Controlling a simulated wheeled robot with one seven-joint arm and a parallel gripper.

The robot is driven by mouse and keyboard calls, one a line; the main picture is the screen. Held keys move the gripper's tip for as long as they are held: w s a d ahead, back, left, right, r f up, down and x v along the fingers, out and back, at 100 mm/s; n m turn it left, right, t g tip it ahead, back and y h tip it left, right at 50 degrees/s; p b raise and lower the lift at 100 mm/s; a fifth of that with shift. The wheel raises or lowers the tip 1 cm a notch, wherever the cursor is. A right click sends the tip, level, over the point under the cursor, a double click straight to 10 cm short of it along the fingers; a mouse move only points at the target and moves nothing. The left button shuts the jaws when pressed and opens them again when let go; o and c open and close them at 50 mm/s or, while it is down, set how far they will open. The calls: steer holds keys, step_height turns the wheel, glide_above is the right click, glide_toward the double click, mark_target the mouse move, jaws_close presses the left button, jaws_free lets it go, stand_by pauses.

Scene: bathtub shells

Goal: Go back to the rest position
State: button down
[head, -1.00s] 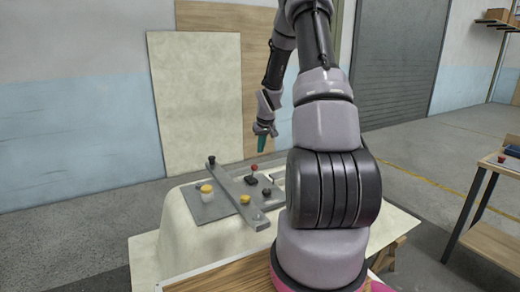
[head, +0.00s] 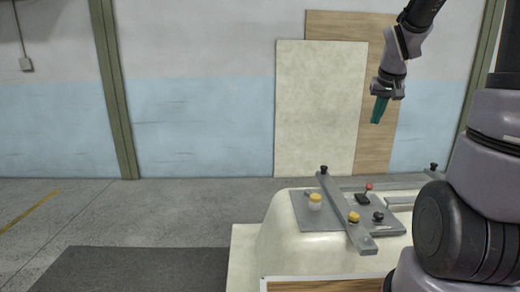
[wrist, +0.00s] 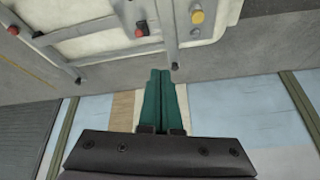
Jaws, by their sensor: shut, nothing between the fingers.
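My gripper (head: 379,110) hangs in the air above and behind the bathtub shell (head: 283,247), its teal fingers pointing down. In the wrist view its fingers (wrist: 161,75) lie together, with nothing between them. The pale shell carries a grey plate (head: 300,222) with a long grey bar (head: 345,215) across it.
Two leaning boards, one cream (head: 318,110) and one brown (head: 385,150), stand against the wall behind. A dark mat (head: 130,272) lies on the floor at left. The floor left of the shell is open.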

steer(key=s+a+r+y, duration=0.1)
steer(key=s+a+r, duration=0.2)
steer(key=s, duration=0.4)
steer(key=s+a+r+t+y, duration=0.1)
steer(key=s+a+r, duration=0.1)
steer(key=s+a, duration=0.2)
steer(key=s+a+r+m+y, duration=0.1)
steer(key=s+a+r, duration=0.2)
steer(key=s, duration=0.6)
steer(key=shift+s+a+r+t, duration=0.2)
steer(key=shift+s+r+t, duration=0.1)
steer(key=shift+r, duration=0.05)
